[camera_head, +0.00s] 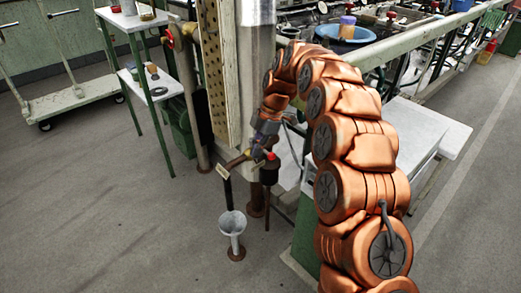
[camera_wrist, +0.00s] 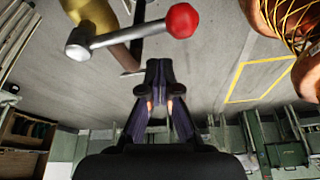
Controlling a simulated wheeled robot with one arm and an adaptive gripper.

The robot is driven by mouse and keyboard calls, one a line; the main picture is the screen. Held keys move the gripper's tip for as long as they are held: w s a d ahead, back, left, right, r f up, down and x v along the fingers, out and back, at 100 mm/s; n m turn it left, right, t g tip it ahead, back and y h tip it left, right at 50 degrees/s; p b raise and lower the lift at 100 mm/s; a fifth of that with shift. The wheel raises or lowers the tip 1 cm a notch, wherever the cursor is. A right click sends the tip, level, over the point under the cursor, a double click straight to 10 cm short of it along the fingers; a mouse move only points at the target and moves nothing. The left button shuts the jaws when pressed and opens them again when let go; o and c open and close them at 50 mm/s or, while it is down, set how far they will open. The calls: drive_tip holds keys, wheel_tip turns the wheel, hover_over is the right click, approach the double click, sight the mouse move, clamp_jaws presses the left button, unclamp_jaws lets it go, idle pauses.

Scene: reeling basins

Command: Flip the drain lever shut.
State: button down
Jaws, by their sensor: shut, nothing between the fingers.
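The drain lever shows in the wrist view as a grey metal arm (camera_wrist: 128,34) with a round hub at the left and a red ball knob (camera_wrist: 182,20) at the right. It is mounted on a brass pipe (camera_wrist: 92,14). In the head view the red knob (camera_head: 270,156) is beside the brass pipe (camera_head: 238,161), low on the steel column. My gripper (camera_wrist: 160,66) is shut and empty. Its fingertips are close to the lever arm, between hub and knob in the picture; I cannot tell whether they touch it. In the head view my gripper (camera_head: 263,142) is partly hidden near the knob.
A grey funnel (camera_head: 232,222) stands on the floor below the pipe. A second pipe with a red handle (camera_head: 169,38) is left of the column (camera_head: 256,70). A white-topped cabinet (camera_head: 425,130) is behind my arm. The floor at left is open.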

drive_tip(key=a+p+v, duration=0.1)
drive_tip(key=v, duration=0.8)
drive_tip(key=shift+r+p, duration=0.35)
drive_tip(key=shift+r, duration=0.25)
drive_tip(key=shift+a, duration=0.1)
drive_tip(key=s+d+r+m+h+p, duration=0.1)
drive_tip(key=s+d+r+m+p, duration=0.35)
drive_tip(key=s+r+p, duration=0.4)
drive_tip(key=s+d+r+m+p, duration=0.3)
drive_tip(key=s+r+m+p, duration=0.3)
drive_tip(key=s+r, duration=0.45)
drive_tip(key=s+d+r+m+h+p, duration=0.1)
drive_tip(key=s+d+m+p, duration=0.2)
drive_tip(key=s, duration=0.5)
drive_tip(key=s+d+r+m+p, duration=0.2)
drive_tip(key=s+m+p, duration=0.3)
drive_tip(key=s, duration=0.4)
drive_tip(key=s+d+r+m+h+p, duration=0.1)
drive_tip(key=s+d+m+p, duration=0.3)
drive_tip(key=s, duration=0.5)
drive_tip(key=shift+d+r+m+h, duration=0.35)
drive_tip(key=shift+d+m, duration=0.1)
drive_tip(key=shift+m, duration=0.1)
